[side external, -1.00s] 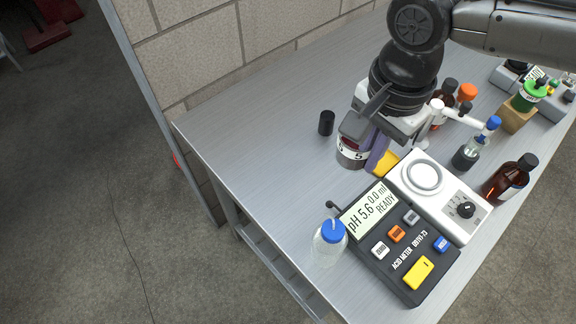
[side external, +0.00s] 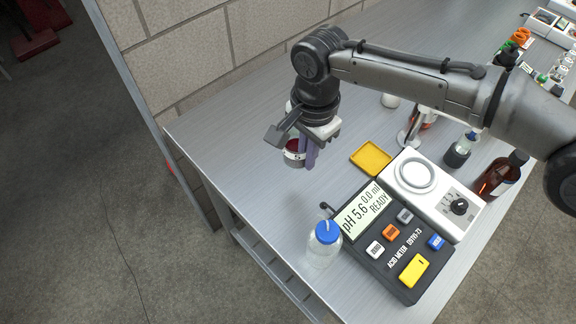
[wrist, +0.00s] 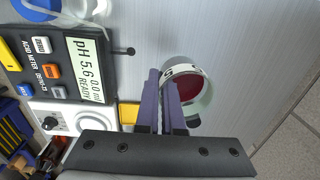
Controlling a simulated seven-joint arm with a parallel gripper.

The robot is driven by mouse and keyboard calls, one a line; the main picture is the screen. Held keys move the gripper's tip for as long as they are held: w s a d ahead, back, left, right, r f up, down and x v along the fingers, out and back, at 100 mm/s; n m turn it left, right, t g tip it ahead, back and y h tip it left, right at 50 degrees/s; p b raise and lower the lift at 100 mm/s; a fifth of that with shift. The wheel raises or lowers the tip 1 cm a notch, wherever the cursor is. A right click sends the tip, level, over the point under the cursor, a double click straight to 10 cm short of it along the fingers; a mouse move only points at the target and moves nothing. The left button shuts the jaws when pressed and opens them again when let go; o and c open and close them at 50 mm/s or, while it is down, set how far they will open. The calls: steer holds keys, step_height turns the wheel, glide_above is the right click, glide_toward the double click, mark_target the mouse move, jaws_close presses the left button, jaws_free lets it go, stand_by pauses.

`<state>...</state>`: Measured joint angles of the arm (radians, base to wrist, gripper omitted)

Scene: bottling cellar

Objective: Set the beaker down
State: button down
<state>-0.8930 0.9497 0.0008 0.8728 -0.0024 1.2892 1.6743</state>
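The beaker (side external: 293,158) is clear glass with a white numbered band and dark red liquid. In the side view it is upright at the left part of the bench, left of the yellow tray. My gripper (side external: 311,153) has its purple fingers at the beaker's right side. In the wrist view the two fingers (wrist: 162,104) are close together at the wall of the beaker (wrist: 207,104), pinching it. I cannot tell whether its base touches the bench.
An empty yellow tray (side external: 361,163) lies right of the beaker. The acid meter (side external: 383,277), white stirrer (side external: 451,222) and blue-capped bottle (side external: 322,251) stand toward the front. Bare bench (side external: 232,153) lies to the left. A small dark object (wrist: 194,122) shows beside the beaker in the wrist view.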

mark_target(289, 148)
steer(key=shift+w+a+f, duration=0.45)
steer(key=shift+a+f, duration=0.15)
steer(key=shift+f, duration=0.3)
steer(key=shift+w+a+f, duration=0.5)
steer(key=shift+a+f, duration=0.05)
steer(key=shift+f, duration=0.4)
steer(key=shift+w+a+f, duration=0.45)
steer(key=shift+a+f, duration=0.15)
steer(key=shift+f, duration=1.9)
steer(key=shift+f, duration=0.15)
steer(key=c, duration=1.1)
jaws_free()
steer(key=shift+o, duration=0.2)
step_height(289, 148, up, 7)
steer(key=shift+f, duration=0.2)
steer(key=shift+r, duration=0.6)
